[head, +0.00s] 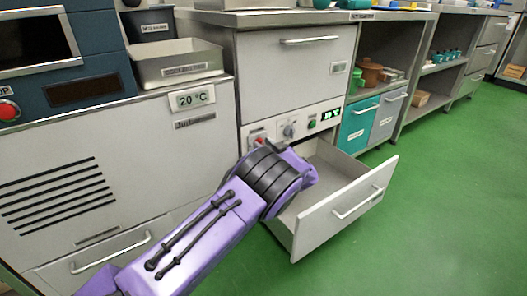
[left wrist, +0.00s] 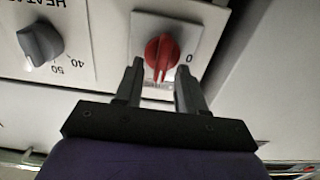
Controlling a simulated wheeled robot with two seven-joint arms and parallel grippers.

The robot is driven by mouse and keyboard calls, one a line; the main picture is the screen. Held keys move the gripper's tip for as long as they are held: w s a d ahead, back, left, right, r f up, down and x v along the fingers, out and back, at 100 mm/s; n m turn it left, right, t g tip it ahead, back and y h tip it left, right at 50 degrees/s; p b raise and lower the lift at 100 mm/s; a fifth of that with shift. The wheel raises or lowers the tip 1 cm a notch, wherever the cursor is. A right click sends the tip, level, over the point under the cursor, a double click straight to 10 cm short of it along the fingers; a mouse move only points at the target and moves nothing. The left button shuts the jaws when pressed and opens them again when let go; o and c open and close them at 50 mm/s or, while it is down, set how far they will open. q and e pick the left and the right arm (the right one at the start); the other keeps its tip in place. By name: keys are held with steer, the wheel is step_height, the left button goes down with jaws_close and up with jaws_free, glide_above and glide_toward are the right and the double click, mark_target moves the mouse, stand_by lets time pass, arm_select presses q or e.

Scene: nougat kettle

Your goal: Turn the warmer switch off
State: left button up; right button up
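The red warmer switch (left wrist: 161,52) is a round knob with a raised grip on a white plate, with a 0 mark to its right in the left wrist view. The grip points down in that view, not at the 0. In the head view the switch (head: 258,141) shows partly behind my left gripper (head: 276,147), on the panel under the upper cabinet front. My left gripper (left wrist: 160,68) is open, its fingertips on either side of the knob's lower part, with gaps beside it. Whether they touch the knob cannot be told. My right gripper is not in view.
A grey dial (left wrist: 40,43) with 40 and 50 marks sits beside the switch. A green-lit display (head: 331,115) and green button (head: 312,124) are farther right. An open drawer (head: 345,209) juts out below the panel. The green floor (head: 440,210) to the right is clear.

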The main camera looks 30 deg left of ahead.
arm_select(q)
steer(key=shift+w+a, duration=0.15)
steer(key=shift+a, duration=0.3)
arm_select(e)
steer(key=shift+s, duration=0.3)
arm_select(q)
jaws_close()
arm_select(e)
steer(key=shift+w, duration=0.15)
arm_select(q)
steer(key=shift+s+a+f+n+p, duration=0.1)
steer(key=shift+s+f+n+p, duration=0.3)
steer(key=shift+n, duration=2.55)
steer(key=shift+a+f+n+p, duration=0.1)
steer(key=shift+n+p, duration=0.65)
steer(key=shift+n, duration=2.25)
steer(key=shift+s+f+n+p, duration=0.2)
steer(key=shift+n+p, duration=0.35)
steer(key=shift+n, duration=2.4)
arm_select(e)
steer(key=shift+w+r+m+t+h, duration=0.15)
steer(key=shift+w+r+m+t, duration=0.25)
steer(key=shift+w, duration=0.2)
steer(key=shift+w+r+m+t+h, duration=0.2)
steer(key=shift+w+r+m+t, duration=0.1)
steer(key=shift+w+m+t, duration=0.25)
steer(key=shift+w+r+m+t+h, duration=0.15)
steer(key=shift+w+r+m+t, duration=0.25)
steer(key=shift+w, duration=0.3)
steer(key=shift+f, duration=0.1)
